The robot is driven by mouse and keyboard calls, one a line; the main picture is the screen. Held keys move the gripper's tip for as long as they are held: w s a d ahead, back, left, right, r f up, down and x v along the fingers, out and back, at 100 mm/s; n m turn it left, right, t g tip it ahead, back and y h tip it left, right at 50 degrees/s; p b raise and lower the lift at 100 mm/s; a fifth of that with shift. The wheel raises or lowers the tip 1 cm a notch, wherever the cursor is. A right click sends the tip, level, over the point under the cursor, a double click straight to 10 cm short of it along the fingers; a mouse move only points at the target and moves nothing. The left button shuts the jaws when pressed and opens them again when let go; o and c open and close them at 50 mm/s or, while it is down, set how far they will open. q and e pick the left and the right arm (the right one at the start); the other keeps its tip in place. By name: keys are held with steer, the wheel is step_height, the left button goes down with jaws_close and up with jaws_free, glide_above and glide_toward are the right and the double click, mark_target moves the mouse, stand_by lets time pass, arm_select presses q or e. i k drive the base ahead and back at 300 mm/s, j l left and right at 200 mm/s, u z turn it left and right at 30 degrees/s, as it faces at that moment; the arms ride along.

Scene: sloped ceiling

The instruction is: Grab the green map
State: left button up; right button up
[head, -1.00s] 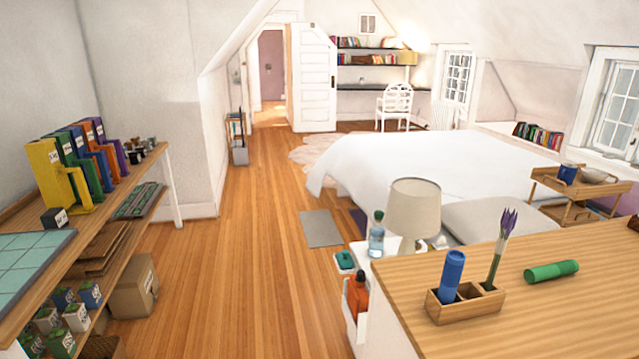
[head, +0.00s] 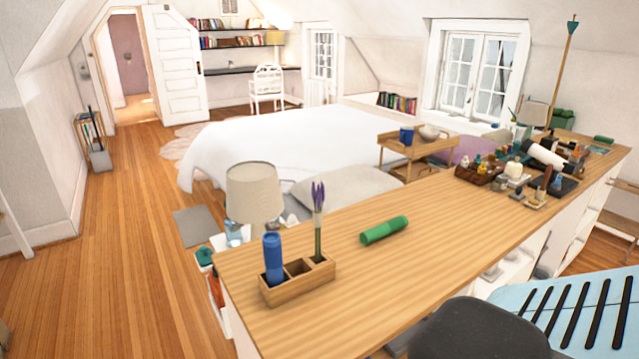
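A green rolled cylinder (head: 384,229), which looks like the green map, lies on its side on the long wooden counter (head: 440,240). It is right of a small wooden holder (head: 297,281) with compartments. A similar blue roll (head: 273,259) stands upright in the holder's left compartment. A purple flower-like stem (head: 318,220) stands in its right compartment, and the middle one looks empty. Neither of my grippers is in view.
A beige lamp (head: 254,193) stands just behind the counter. The counter's far right end holds a crowded group of small items, including a wooden tray (head: 480,172). A dark rounded object (head: 480,332) and a light blue slatted surface (head: 570,310) are at the near edge. Wood around the green roll is clear.

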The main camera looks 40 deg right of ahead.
mark_target(373, 234)
steer(key=k+l, duration=0.15)
steer(key=l, duration=0.5)
steer(key=k+l, duration=0.15)
steer(key=l, duration=0.5)
steer(key=k+l, duration=0.15)
steer(key=l, duration=0.5)
steer(key=k+l, duration=0.15)
steer(key=l, duration=0.5)
steer(key=k+l, duration=0.15)
steer(key=l, duration=0.5)
steer(key=k+l, duration=0.15)
steer(key=l, duration=0.5)
steer(key=k+l, duration=0.15)
steer(key=l, duration=0.5)
steer(key=k+l, duration=0.15)
steer(key=l, duration=0.5)
